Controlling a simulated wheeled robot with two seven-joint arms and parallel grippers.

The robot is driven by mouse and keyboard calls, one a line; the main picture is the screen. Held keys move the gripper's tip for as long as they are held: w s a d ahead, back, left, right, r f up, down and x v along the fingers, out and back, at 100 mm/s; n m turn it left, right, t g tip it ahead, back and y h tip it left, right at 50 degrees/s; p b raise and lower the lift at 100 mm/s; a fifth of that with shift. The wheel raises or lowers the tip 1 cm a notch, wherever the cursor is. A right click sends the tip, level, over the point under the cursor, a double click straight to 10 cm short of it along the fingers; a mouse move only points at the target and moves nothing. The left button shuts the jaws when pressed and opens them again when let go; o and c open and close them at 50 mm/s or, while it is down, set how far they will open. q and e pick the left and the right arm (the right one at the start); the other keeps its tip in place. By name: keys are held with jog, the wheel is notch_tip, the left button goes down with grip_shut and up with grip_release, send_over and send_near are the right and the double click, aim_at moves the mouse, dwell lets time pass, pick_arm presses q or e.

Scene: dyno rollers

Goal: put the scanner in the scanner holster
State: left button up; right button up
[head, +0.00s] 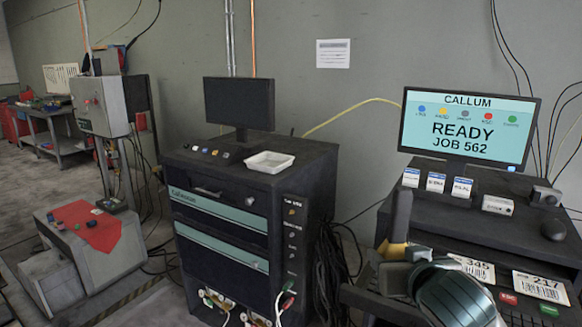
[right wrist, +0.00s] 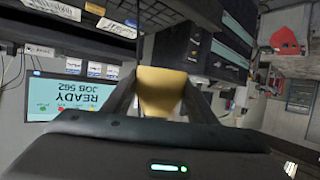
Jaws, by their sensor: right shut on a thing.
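My right gripper (head: 393,262) is low at the right of the head view, in front of the desk with the monitor. It is shut on the scanner (head: 401,216), whose dark part stands up above the jaws, with a yellow part lower down. In the right wrist view the scanner's yellow part (right wrist: 160,90) sits between the two fingers of the gripper (right wrist: 158,104). The rest of the scanner is hidden there. I cannot make out the scanner holster for certain in either view. My left gripper is not in view.
The desk carries a monitor (head: 466,128) reading READY JOB 562, small label boxes (head: 436,182), a mouse (head: 553,229) and barcode cards (head: 540,286). A dark cabinet (head: 222,225) with a white tray (head: 269,162) stands to the left. Cables hang between them.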

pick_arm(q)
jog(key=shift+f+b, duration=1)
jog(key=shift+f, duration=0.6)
pick_arm(e)
jog(key=shift+f, duration=1.55)
jog(key=shift+r, duration=0.1)
